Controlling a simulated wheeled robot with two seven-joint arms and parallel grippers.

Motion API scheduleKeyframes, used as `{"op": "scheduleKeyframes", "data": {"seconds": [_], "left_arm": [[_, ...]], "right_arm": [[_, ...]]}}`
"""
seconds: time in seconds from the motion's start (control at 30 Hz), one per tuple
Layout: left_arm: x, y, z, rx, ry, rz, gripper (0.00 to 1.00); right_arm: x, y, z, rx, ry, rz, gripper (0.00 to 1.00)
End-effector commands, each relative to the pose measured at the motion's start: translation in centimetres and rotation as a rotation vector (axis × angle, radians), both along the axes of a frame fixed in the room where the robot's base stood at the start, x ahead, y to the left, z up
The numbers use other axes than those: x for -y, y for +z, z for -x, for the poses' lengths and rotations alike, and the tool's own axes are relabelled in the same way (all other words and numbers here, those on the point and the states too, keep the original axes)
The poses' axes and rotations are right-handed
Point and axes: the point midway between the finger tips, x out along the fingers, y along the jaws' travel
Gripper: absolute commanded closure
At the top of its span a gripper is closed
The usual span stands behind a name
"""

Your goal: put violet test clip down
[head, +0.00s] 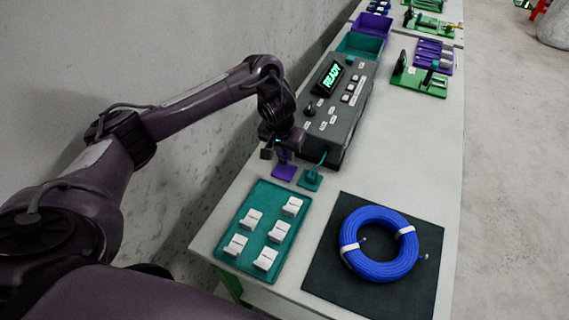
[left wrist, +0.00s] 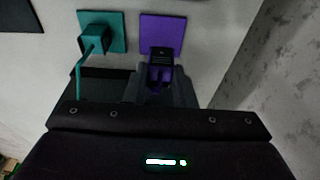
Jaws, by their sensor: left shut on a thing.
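My left gripper (head: 280,152) is shut on the violet test clip (left wrist: 158,75), at the left front of the grey tester. In the left wrist view the clip sits between the fingertips (left wrist: 160,88), with a dark end pointing at the violet pad (left wrist: 163,28). The violet pad (head: 284,172) lies flat on the table just below the gripper in the head view. The clip overlaps the pad's edge in the wrist view; I cannot tell whether it touches it. The fingers hide part of the clip. My right gripper is not in view.
A teal clip (head: 311,179) with a cable stands on a teal pad right beside the violet one. The tester (head: 345,105) reads READY. A teal tray (head: 248,261) of white blocks and a blue cable coil (head: 378,268) on a black mat (head: 330,284) lie in front.

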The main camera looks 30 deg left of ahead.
Motion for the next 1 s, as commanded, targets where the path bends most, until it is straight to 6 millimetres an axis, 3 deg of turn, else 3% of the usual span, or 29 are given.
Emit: {"op": "scheduleKeyframes", "data": {"seconds": [0.2, 0.63, 0.67, 0.8, 1.0], "left_arm": [[0.1, -3.8, 0.1, -0.004, 0.002, 0.002, 1.0], [0.0, -4.2, 0.1, -0.002, 0.001, -0.001, 1.0], [0.0, -4.2, 0.1, -0.002, 0.001, 0.0, 0.76], [0.0, -4.2, 0.0, -0.001, 0.001, 0.0, 0.57], [0.0, -4.2, 0.0, -0.001, 0.001, 0.0, 0.55]], "right_arm": [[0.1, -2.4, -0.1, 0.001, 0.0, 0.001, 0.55], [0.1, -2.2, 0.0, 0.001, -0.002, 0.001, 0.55], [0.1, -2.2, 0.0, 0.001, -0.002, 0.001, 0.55], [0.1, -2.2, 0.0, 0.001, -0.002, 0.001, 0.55], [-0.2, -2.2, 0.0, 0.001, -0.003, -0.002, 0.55]]}}
